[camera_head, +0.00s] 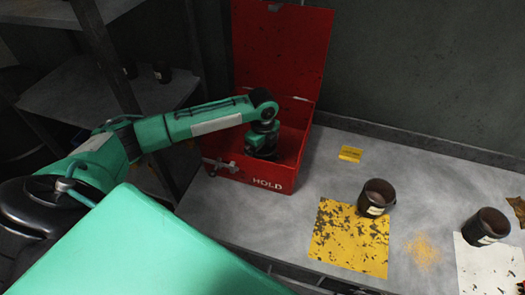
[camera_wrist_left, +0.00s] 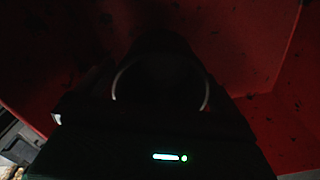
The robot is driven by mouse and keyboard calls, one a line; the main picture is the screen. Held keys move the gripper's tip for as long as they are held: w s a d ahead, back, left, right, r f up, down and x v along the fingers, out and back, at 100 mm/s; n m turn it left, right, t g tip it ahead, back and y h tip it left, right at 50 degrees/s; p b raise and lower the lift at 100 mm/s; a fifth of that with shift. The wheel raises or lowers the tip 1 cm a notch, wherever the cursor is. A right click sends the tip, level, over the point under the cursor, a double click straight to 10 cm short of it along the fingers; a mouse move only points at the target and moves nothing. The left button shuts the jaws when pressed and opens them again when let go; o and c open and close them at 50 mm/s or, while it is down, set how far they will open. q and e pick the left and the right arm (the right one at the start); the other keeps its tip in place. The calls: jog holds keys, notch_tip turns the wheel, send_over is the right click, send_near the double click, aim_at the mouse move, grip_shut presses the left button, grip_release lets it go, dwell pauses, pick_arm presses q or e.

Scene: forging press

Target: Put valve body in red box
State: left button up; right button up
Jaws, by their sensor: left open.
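The red box (camera_head: 222,178) stands open on the grey bench, its lid raised at the back and HOLD on its front. My left gripper (camera_head: 262,152) points down inside it; the box wall and the wrist partly hide its fingers. The gripper is open. In the dark left wrist view, a black rounded shape with a pale curved rim (camera_wrist_left: 118,84) sits in front of the gripper, against the red box interior (camera_wrist_left: 240,45). I cannot tell for sure that it is the valve body. My right gripper is out of view.
A dark cup-shaped part (camera_head: 377,197) stands at the edge of a worn yellow mat (camera_head: 340,245). A similar one (camera_head: 486,226) stands by a white sheet (camera_head: 488,268). A small yellow block (camera_head: 350,153) lies behind. Shelves (camera_head: 75,92) stand left of the box.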

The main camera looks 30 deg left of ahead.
pick_arm(q)
notch_tip(320, 180, up, 12)
jog(key=b, duration=0.2)
jog(key=shift+f+b, duration=0.15)
jog(key=shift+b, duration=0.2)
